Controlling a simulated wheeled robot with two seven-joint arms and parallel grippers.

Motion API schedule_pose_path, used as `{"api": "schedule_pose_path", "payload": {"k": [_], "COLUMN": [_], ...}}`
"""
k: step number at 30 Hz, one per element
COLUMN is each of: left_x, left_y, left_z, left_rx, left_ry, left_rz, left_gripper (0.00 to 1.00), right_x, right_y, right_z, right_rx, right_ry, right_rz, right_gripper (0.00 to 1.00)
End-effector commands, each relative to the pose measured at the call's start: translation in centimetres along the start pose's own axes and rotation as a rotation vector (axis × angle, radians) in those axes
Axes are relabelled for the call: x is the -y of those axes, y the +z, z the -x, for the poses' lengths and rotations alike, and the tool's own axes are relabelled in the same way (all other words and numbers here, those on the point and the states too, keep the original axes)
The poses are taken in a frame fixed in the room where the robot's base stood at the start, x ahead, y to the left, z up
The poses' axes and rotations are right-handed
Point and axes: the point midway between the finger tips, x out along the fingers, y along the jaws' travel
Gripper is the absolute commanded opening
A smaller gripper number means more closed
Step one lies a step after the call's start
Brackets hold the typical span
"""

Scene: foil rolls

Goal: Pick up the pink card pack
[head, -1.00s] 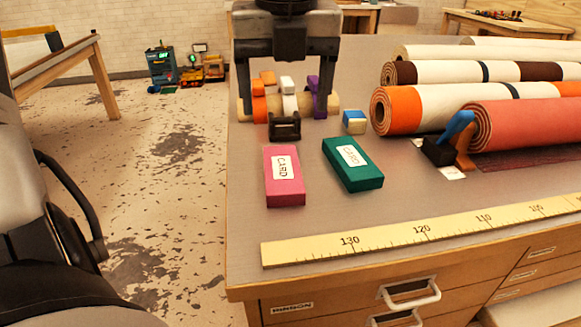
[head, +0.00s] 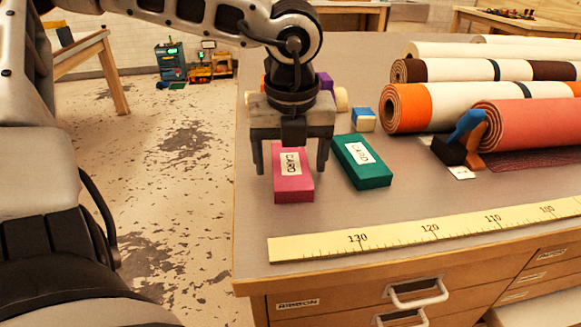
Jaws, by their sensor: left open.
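The pink card pack (head: 293,189) lies flat on the grey table top near its left edge, with a white "CARD" label facing up. My left gripper (head: 291,172) is over the pack's far part, pointing down. Its fingers are spread, one on each side of the pack, and nothing is held. I cannot tell how far the fingertips are above the table. My right gripper does not show.
A green card pack (head: 362,163) lies close to the right of the pink one. A yellow ruler (head: 420,233) runs along the front edge. Rolls (head: 440,106) lie at the right, with a blue-handled tool (head: 470,125) beside them. A small blue and cream block (head: 364,120) stands behind.

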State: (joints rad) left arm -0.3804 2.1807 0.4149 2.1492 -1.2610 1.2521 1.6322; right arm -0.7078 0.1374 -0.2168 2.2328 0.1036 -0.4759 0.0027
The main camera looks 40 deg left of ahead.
Motion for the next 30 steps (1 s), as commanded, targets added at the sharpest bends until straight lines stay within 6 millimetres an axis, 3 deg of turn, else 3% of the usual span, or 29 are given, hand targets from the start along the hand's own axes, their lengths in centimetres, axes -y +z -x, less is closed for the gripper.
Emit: {"api": "schedule_pose_path", "payload": {"k": [4, 9, 10, 23, 30], "left_x": [0.0, 0.0, 0.0, 0.0, 0.9], "left_y": [0.0, 0.0, 0.0, 0.2, 0.2], "left_z": [0.0, 0.0, 0.1, 0.8, 4.5], "left_rx": [0.0, 0.0, 0.0, 0.003, 0.009], "left_ry": [0.0, 0.0, 0.0, -0.001, 0.0], "left_rz": [0.0, 0.0, 0.0, 0.001, -0.002], "left_gripper": [0.76, 0.29, 0.24, 0.24, 0.24], "right_x": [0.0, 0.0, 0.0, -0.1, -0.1], "right_y": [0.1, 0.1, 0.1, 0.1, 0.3], "right_z": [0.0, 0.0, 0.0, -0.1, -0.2], "right_rx": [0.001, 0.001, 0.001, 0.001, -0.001], "right_ry": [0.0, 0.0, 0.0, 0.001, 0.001], "right_rz": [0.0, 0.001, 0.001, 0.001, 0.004], "right_gripper": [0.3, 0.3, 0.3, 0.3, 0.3]}}
